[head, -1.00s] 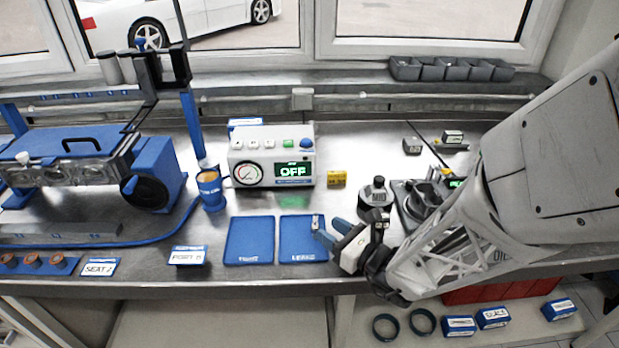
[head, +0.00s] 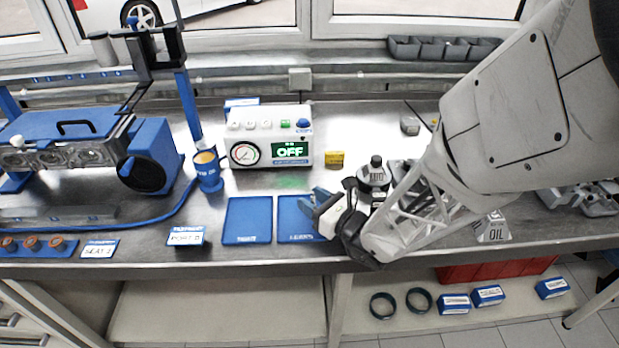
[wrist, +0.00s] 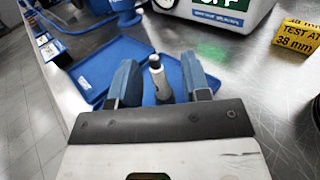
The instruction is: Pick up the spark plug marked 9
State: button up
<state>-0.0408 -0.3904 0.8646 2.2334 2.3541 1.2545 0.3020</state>
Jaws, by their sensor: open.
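A small grey plug-like part with a dark rounded top (wrist: 157,79) shows between my fingers in the wrist view. It looks upright; no number can be read on it, and its lower end is partly hidden by my gripper. My gripper (wrist: 160,75) is open, with one blue finger on each side of the part and a gap showing to each. In the head view my gripper (head: 314,200) is low over the right blue tray (head: 291,232), and I cannot make out the part there.
A left blue tray (head: 248,220) lies beside the right one. Behind them stand a white tester reading OFF (head: 270,138) and a blue cup (head: 208,170). A yellow block (head: 335,160) and a dark weight-like object (head: 374,172) are near my arm.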

aim_at(313, 193)
dwell(0.4)
grip_shut()
jog(key=shift+r, duration=0.8)
notch_tip(313, 193, up, 2)
jog(key=shift+r, duration=0.15)
jog(key=s+d+r, duration=0.1)
jog(key=s+d, duration=0.3)
jog(key=s, duration=1.1)
jog(key=shift+s, duration=0.3)
jog(key=shift+d, duration=0.1)
jog(key=shift+w, duration=0.1)
